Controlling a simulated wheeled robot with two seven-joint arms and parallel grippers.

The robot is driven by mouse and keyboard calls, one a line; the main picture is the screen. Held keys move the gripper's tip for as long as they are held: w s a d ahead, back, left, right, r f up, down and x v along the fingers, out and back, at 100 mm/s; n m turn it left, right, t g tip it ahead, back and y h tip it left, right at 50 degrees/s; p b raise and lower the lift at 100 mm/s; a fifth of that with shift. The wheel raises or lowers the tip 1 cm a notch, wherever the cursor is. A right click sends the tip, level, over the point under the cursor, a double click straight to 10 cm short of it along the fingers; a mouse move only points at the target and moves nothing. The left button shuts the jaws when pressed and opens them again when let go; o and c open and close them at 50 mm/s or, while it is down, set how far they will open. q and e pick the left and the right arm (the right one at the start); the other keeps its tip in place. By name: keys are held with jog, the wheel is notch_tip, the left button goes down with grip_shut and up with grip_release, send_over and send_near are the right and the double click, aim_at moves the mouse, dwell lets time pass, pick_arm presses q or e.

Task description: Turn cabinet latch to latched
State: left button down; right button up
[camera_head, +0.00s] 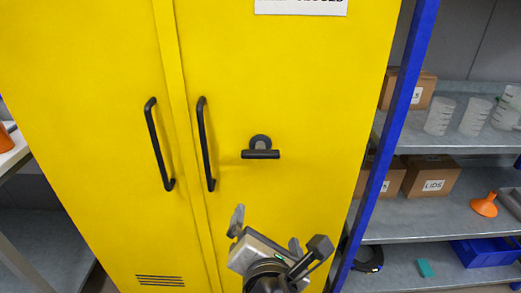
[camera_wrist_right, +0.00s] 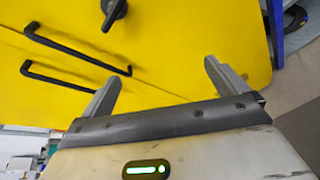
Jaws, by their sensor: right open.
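The cabinet latch (camera_head: 260,150) is a black handle on a round black base, on the right door of the yellow cabinet (camera_head: 290,70). Its bar lies about horizontal in the head view. In the right wrist view the latch (camera_wrist_right: 115,12) shows at the top, partly cut off by the frame edge. My right gripper (camera_head: 280,231) is open and empty, below the latch in the head view and apart from it. In the right wrist view its two fingers (camera_wrist_right: 162,84) stand apart with only yellow door between them. My left gripper is not in view.
Two black door handles (camera_head: 158,145) (camera_head: 206,145) stand out left of the latch. A blue post (camera_head: 399,110) borders the cabinet's right side. Shelves beyond it hold cardboard boxes (camera_head: 432,176), clear beakers (camera_head: 439,115), an orange funnel (camera_head: 484,205) and a blue bin (camera_head: 484,251).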

aim_at(260, 157)
notch_tip(260, 157, up, 5)
jog(key=w+a+n+t, duration=0.1)
jog(key=n+t, duration=0.3)
jog(key=n, duration=0.3)
jog(key=w+p, duration=0.1)
jog(key=w, duration=1.4)
jog(key=shift+w+a+f, duration=0.1)
jog(key=shift+w+f, duration=0.05)
jog(key=shift+w, duration=0.25)
jog(key=c, duration=1)
